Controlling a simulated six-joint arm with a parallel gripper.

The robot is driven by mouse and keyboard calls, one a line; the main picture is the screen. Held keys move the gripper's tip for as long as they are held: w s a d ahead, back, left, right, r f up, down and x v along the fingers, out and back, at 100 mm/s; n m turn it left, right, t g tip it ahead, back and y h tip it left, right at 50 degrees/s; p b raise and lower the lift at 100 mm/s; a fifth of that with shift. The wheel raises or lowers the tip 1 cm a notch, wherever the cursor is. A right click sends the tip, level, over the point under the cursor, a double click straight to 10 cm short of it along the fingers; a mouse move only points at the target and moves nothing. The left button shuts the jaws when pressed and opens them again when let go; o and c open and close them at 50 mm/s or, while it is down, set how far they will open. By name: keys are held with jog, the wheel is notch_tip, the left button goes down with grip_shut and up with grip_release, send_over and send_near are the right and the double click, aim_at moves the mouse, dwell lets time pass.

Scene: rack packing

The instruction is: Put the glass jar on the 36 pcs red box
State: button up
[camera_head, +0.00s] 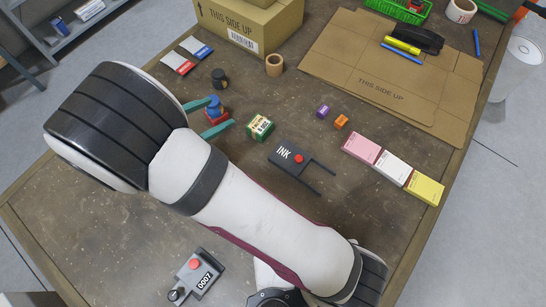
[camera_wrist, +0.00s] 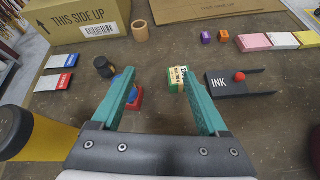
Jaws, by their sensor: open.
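A small blue rounded thing (camera_head: 214,105) shows at a red box (camera_head: 216,117) in the head view; I cannot tell whether it is the glass jar. In the wrist view the red box (camera_wrist: 137,99) is partly hidden by my left finger, with bits of blue beside it. A small dark jar with a black lid (camera_head: 219,78) stands apart behind them, also in the wrist view (camera_wrist: 104,67). The "36 pcs" print is not readable. My gripper (camera_head: 222,112) is open, with nothing held between its fingers. In the wrist view its fingers (camera_wrist: 158,76) point towards the back of the table.
A green box (camera_head: 260,127) is just right of my gripper, with a dark INK pad (camera_head: 290,157) beyond it. A cardboard carton (camera_head: 245,25) and a brown roll (camera_head: 274,65) are behind. Flat cardboard (camera_head: 385,80) covers the back right. Bare table lies between them.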

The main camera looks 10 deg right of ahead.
jog(key=s+d+r+m+g+y, duration=0.1)
jog(key=s+d+r+m+g, duration=0.25)
jog(key=d+m, duration=0.4)
jog(key=s+d+r+m+g, duration=0.2)
jog(key=s+d+m+g, duration=0.3)
jog(key=d, duration=0.3)
jog(key=s+a+r+m+y, duration=0.1)
jog(key=s+r+m+y, duration=0.1)
jog(key=s+m+y, duration=0.7)
jog(key=s+m, duration=0.5)
jog(key=m, duration=0.4)
jog(key=shift+a+r+y, duration=0.25)
jog(key=shift+y, duration=0.05)
